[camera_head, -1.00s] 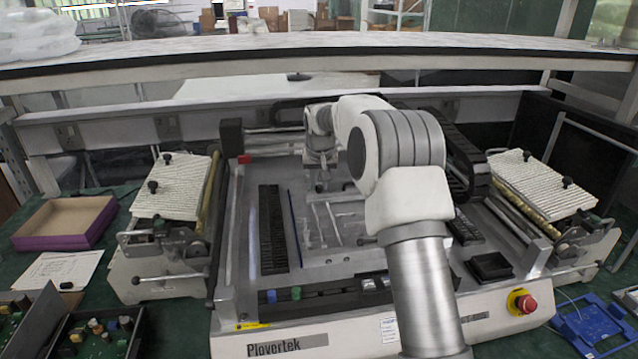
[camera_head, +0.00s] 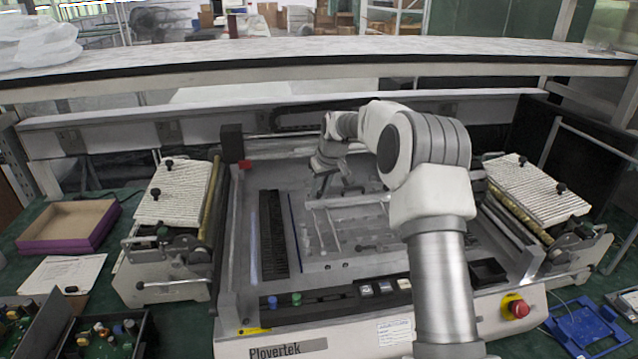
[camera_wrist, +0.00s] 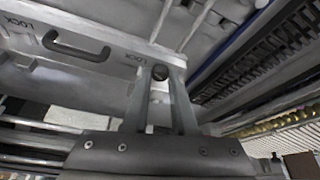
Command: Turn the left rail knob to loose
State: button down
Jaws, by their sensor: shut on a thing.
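The left rail knob (camera_wrist: 160,73) is a small dark round knob in the wrist view, at the end of a light grey rail (camera_wrist: 105,42) marked LOCK. My gripper (camera_wrist: 161,78) has one finger on each side of the knob and is shut on it. Which way the knob is turned cannot be told. In the head view my gripper (camera_head: 317,192) is at the left end of the rail (camera_head: 372,198), and the knob is not distinguishable there.
A black handle (camera_wrist: 78,48) stands on the rail beside the knob. A black slotted strip (camera_head: 270,235) lies left of the rail. A red stop button (camera_head: 518,308) is on the machine's front right. White ribbed feeders (camera_head: 180,193) flank the machine.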

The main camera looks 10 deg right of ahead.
jog(key=n+y+p, duration=0.1)
jog(key=n, duration=0.1)
jog(key=n+g+p, duration=0.1)
jog(key=n+p, duration=0.1)
jog(key=n, duration=0.1)
jog(key=shift+w+d+y, duration=0.1)
jog(key=shift+d+y, duration=0.1)
jog(key=shift+y, duration=0.2)
jog(key=shift+n, duration=0.3)
jog(key=c, duration=0.7)
grip_release()
jog(key=v, duration=1.7)
jog(key=shift+w+r+p, duration=0.15)
jog(key=shift+r+p, duration=0.1)
jog(key=shift+p, duration=0.05)
